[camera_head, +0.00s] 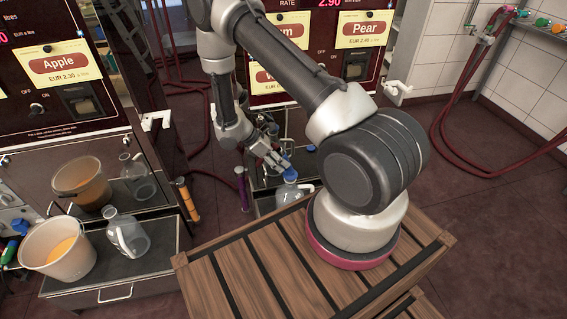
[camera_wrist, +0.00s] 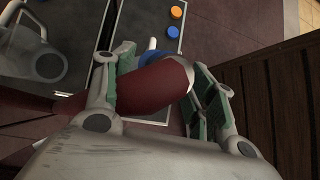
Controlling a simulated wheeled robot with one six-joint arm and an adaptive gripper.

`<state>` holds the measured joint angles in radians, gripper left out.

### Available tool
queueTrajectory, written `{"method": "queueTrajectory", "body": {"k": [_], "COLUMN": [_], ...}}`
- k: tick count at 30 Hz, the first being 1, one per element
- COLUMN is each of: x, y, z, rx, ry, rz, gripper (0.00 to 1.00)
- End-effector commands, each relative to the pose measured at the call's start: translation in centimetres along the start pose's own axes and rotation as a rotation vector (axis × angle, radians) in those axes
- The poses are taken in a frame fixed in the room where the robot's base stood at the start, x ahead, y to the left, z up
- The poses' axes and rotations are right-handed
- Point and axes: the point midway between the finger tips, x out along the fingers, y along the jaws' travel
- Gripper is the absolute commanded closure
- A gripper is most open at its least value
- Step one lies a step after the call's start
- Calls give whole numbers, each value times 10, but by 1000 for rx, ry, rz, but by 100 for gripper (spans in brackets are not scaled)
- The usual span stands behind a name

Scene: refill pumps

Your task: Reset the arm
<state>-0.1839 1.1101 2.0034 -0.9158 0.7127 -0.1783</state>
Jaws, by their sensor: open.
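My gripper (camera_head: 277,161) hangs at the end of my bent arm, above a clear jug (camera_head: 290,191) just beyond the wooden deck. In the wrist view its green-padded fingers (camera_wrist: 166,82) are spread on either side of a dark red cylindrical piece (camera_wrist: 160,82). That piece has a pale end and a blue part (camera_wrist: 155,57) beside it. Whether the fingers touch it cannot be told. A blue spot (camera_head: 288,173) shows at the gripper's tip in the head view. The fingertips are small there and partly hidden.
The slatted wooden deck (camera_head: 232,282) lies under my arm's base. At left, a bucket of orange liquid (camera_head: 57,251) and a clear jug (camera_head: 127,234) stand by the Apple pump. Red hoses (camera_head: 440,130) hang at right. Orange (camera_head: 187,200) and purple (camera_head: 241,186) upright pieces stand nearby.

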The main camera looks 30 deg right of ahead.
Motion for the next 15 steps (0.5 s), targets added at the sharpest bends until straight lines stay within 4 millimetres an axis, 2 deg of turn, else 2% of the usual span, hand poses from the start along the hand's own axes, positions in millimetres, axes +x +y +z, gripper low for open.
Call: {"method": "queueTrajectory", "body": {"k": [3, 9, 15], "x": [-30, -71, -91], "y": [2, 1, 1], "z": [-1, -1, 0], "rx": [1, 1, 1], "ry": [2, 2, 2], "rz": [6, 4, 3], "gripper": [44, 44, 44]}}
